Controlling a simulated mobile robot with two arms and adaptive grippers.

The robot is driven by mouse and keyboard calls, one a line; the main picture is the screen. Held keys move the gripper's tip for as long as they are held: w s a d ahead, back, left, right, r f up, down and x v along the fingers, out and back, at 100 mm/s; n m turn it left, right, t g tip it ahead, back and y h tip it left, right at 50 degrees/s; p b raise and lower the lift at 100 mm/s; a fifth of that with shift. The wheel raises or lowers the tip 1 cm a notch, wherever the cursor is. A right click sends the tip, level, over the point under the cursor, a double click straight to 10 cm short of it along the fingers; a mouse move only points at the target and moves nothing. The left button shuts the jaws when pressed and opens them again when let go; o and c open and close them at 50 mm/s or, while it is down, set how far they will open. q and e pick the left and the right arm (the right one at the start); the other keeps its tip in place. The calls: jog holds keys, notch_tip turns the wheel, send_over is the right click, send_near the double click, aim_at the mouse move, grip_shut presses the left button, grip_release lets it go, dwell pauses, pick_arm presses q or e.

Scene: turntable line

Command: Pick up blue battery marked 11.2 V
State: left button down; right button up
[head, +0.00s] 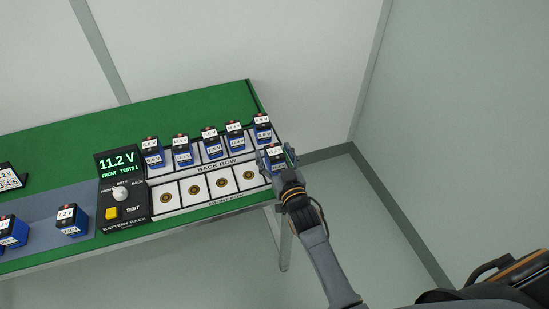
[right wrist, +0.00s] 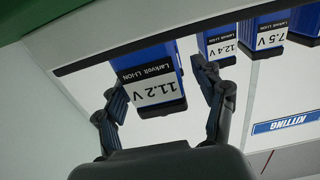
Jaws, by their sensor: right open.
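The blue battery marked 11.2 V (right wrist: 158,82) stands between the two fingers of my open right gripper (right wrist: 163,90) in the right wrist view. Its white label faces the camera and reads upside down. A gap shows beside the right finger; the left finger overlaps the battery's edge, and I cannot tell if it touches. In the head view this battery (head: 275,153) is at the right end of the front row, partly hidden by my right gripper (head: 281,160). My left gripper is not in view.
Several blue batteries (head: 209,143) stand in the back row; ones marked 12.4 V (right wrist: 219,47) and 7.5 V (right wrist: 268,40) are close by. The tester display (head: 118,161) reads 11.2 V. Front-row pads (head: 222,182) left of the battery are empty. Batteries (head: 71,220) stand at left.

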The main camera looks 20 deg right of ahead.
jog(key=c, duration=1.4)
grip_shut()
jog(key=shift+r, duration=0.15)
